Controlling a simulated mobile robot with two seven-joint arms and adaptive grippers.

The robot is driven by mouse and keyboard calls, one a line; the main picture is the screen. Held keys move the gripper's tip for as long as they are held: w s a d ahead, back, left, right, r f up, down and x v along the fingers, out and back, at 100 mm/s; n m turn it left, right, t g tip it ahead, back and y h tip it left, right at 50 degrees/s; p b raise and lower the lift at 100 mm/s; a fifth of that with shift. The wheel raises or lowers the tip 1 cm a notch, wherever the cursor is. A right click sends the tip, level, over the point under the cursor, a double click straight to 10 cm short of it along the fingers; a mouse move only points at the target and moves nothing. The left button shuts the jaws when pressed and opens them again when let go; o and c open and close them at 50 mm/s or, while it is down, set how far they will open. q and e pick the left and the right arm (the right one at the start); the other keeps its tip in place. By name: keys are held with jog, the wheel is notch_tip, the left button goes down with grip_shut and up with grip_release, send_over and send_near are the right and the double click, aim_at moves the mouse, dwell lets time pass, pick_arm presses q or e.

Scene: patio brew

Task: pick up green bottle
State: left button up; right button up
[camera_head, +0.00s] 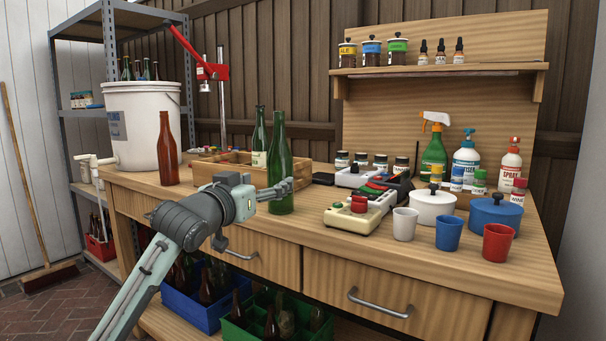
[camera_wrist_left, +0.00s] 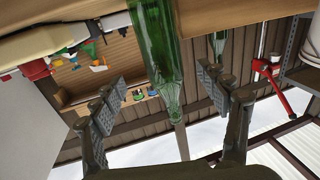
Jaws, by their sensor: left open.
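A green bottle (camera_head: 279,160) stands upright near the front edge of the wooden workbench. My left gripper (camera_head: 280,188) is open at its lower body, with a finger crossing in front of the glass. In the left wrist view, which is upside down, the green bottle (camera_wrist_left: 158,45) shows between the two spread fingers of the left gripper (camera_wrist_left: 162,88); whether they touch it I cannot tell. A second green bottle (camera_head: 260,140) with a pale label stands just behind and left of it. My right gripper is not in view.
A brown bottle (camera_head: 167,155) and a white bucket (camera_head: 142,125) stand at left. A wooden tray (camera_head: 205,172) lies behind the gripper. A cream device (camera_head: 352,222), a white pot (camera_head: 432,207) and cups, including a blue cup (camera_head: 449,234), stand to the right.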

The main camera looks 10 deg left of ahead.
aim_at(274, 177)
pick_arm(q)
jog(key=shift+w+d, duration=0.25)
jog(key=shift+w, duration=0.35)
jog(key=w, duration=0.7)
jog(key=shift+d+f, duration=0.1)
jog(key=c, duration=1.5)
